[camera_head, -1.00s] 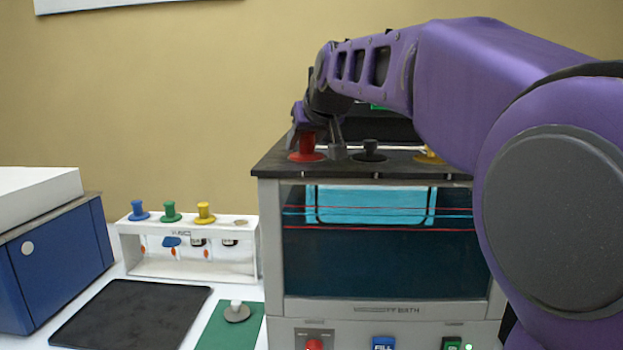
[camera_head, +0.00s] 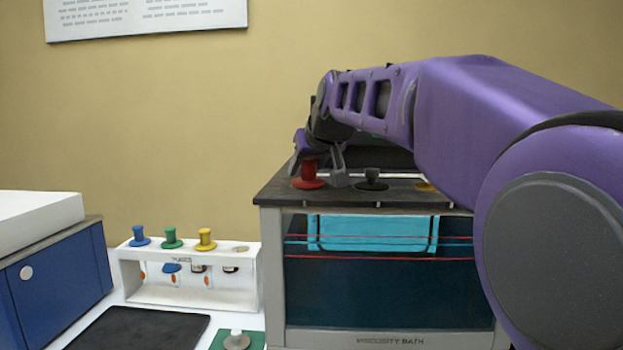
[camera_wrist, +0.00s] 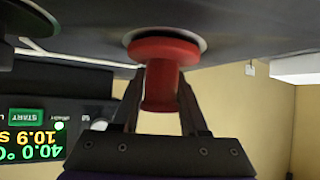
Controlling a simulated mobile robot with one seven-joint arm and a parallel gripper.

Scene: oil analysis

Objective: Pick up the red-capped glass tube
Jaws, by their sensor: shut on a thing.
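The red-capped tube (camera_head: 308,176) stands in the dark top of the viscosity bath, at the left. Only its red cap with a wide flange shows; the glass below is hidden by the bath top. In the wrist view the red cap (camera_wrist: 160,75) is between the two fingers of my gripper (camera_wrist: 160,100), which is shut on it. The flange sits at or very near the bath top surface; I cannot tell whether there is a gap. In the head view my gripper (camera_head: 322,165) is partly hidden behind the cap and my arm.
A black cap (camera_head: 373,180) and a partly hidden yellow cap (camera_head: 425,186) stand right of the red one on the bath (camera_head: 390,341). A white rack (camera_head: 190,293) with blue, green and yellow caps is at left. A display panel (camera_wrist: 35,133) shows in the wrist view.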

